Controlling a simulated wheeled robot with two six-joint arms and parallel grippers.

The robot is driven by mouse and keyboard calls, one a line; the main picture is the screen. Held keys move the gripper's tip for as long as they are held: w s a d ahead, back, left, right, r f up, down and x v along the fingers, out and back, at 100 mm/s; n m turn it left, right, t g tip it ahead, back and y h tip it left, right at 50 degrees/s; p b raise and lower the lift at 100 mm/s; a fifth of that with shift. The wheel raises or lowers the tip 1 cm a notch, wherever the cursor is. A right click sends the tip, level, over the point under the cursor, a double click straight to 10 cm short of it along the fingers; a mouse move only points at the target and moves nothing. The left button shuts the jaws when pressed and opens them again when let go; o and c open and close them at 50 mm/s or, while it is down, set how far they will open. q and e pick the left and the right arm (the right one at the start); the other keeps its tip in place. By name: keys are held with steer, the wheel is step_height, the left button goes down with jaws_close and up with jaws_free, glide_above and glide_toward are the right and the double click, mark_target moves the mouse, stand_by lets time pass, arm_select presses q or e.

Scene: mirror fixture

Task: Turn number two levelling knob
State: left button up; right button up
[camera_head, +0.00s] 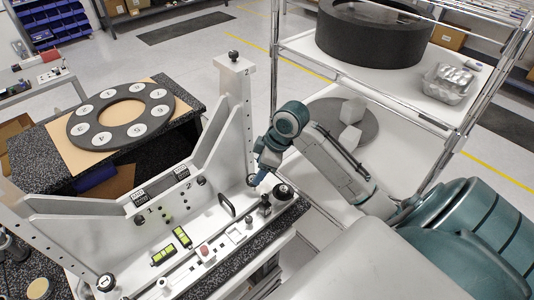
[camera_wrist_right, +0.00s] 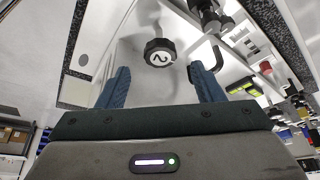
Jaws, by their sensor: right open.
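The number two levelling knob (camera_wrist_right: 160,52) is a black ribbed knob with a white cap marked 2. In the right wrist view it sits ahead of my right gripper (camera_wrist_right: 162,78), roughly centred between the two blue fingers. The fingers are open, with clear space on both sides and nothing held. In the head view my right gripper (camera_head: 257,178) points down at the foot of the right upright, beside the knob (camera_head: 251,180), which it partly hides. A similar knob with a white cap (camera_head: 106,282) stands at the left end of the fixture. My left gripper is not in view.
The grey fixture (camera_head: 215,205) has uprights and sloped ribs close to my right gripper. A black knob (camera_head: 283,191) and a black handle (camera_head: 227,204) stand near it. Green-yellow level vials (camera_head: 182,237) lie further left. A wire-framed shelf (camera_head: 300,48) stands behind my right arm.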

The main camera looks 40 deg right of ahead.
steer(key=b+v, duration=0.1)
steer(key=v, duration=0.5)
steer(key=shift+r, duration=0.35)
steer(key=shift+s+d+f, duration=0.1)
steer(key=shift+s, duration=0.05)
